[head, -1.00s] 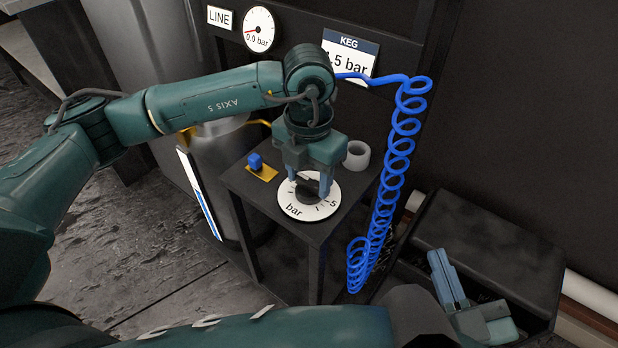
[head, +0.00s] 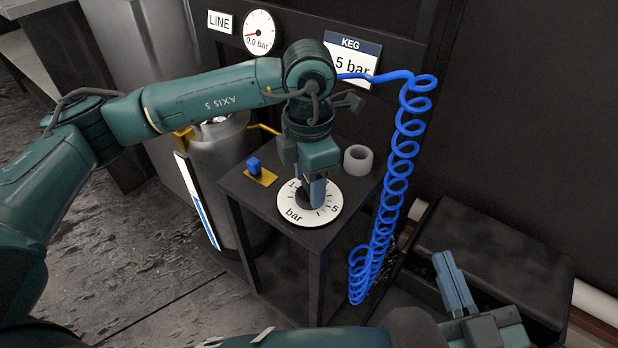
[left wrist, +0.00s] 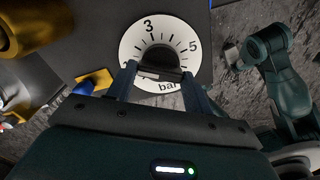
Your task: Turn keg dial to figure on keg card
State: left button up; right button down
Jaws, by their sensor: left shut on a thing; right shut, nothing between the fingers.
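The keg dial (head: 325,213) is a round white plate marked "bar" with a black knob (head: 301,198) in its middle. It lies on a small dark table. My left gripper (head: 314,194) points down and is shut on the knob. The left wrist view shows the dial (left wrist: 187,57) with figures 3 and 5 and the fingers on either side of the black knob (left wrist: 160,57). I cannot tell where the knob points. My right gripper (head: 454,282) is shut and empty, lower right.
A gauge (head: 259,32) labelled LINE reads 0.0 bar. A coiled blue hose (head: 404,150) hangs right of the table. A blue block (head: 254,165) on a yellow plate and a grey ring (head: 358,160) stand on the table. A metal keg (head: 220,150) stands left behind.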

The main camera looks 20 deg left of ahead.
aim_at(309, 185)
pick_arm(q)
jog(key=shift+r, duration=0.1)
jog(key=o, duration=1)
notch_tip(309, 185, up, 13)
jog(key=p, duration=0.3)
jog(key=shift+p, duration=0.35)
pick_arm(e)
jog(key=shift+d+f+g+h, duration=0.15)
jog(key=shift+d+g+h, duration=0.3)
jog(key=shift+h, duration=0.35)
pick_arm(q)
jog(key=shift+s, duration=0.1)
pick_arm(e)
jog(key=shift+s, duration=0.15)
